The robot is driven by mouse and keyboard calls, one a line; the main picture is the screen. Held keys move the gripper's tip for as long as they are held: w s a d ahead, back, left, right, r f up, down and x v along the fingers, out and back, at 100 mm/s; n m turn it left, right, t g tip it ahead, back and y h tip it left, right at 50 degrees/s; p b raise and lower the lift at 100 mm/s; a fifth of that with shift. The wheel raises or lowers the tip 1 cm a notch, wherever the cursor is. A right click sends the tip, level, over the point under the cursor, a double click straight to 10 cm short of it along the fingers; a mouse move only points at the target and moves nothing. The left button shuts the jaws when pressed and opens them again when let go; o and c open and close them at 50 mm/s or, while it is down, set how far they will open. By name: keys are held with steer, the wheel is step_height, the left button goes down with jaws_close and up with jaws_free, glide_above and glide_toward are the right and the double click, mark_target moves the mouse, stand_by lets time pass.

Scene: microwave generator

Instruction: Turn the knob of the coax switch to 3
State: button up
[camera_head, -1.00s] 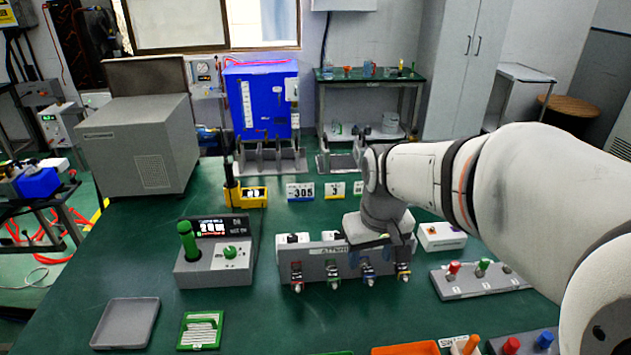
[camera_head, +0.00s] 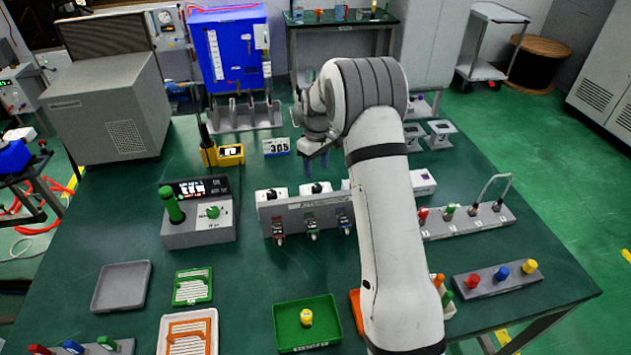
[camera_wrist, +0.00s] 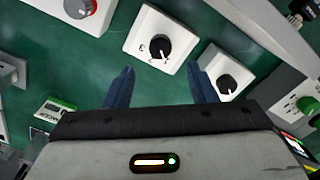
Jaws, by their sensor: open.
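A white box with a black knob (camera_wrist: 158,46) lies just beyond my fingertips in the wrist view; a printed 3 shows beside the knob. I cannot read where its pointer is set. A second white box with a black knob (camera_wrist: 228,86) sits beside the right finger. No label says which is the coax switch. In the head view the two white boxes (camera_head: 273,194) and (camera_head: 315,188) stand behind a grey panel. My gripper (camera_wrist: 160,72) is open and empty, its blue fingers pointing towards the first box. It also shows above the boxes in the head view (camera_head: 318,160).
The grey panel (camera_head: 300,215) with several colored connectors stands in front of the boxes. A device with a green knob (camera_head: 213,212) is to the left. A white box with a grey and red knob (camera_wrist: 88,10) is at the wrist view's top left. A 305 sign (camera_head: 276,147) stands behind.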

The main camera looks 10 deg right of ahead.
mark_target(317, 187)
step_height(317, 187, down, 7)
steer(key=shift+f+p, duration=0.1)
steer(key=shift+p, duration=0.5)
steer(key=c, duration=1)
